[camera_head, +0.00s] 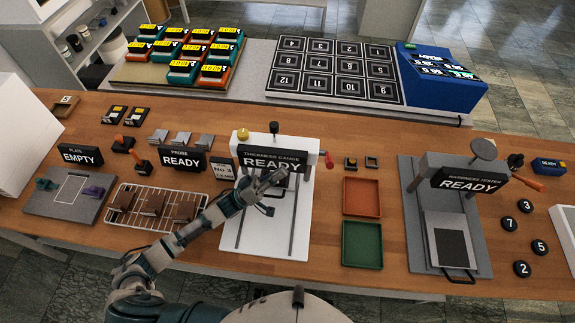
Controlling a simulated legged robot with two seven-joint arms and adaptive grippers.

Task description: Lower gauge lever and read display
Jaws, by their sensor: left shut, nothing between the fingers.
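The thickness gauge (311,150) is a white press-like stand on the middle of the bench. Its black display (271,164) reads "THICKNESS GAUGE" and "READY". A red-tipped lever (328,160) sticks out at the gauge's right side. A yellow knob (243,134) and a black knob (273,128) show at its top. My left gripper (277,178) is shut and empty, in front of the gauge just below the display, left of the red lever. My forearm covers part of the gauge's left base. I cannot tell whether the fingers touch the gauge. My right gripper is out of view.
An orange tray (362,196) and a green tray (362,244) lie right of the gauge. The hardness tester (448,215) stands further right. A wire rack (154,207) with brown pieces lies left. A numbered mat (335,70) and blue bin (440,80) are behind.

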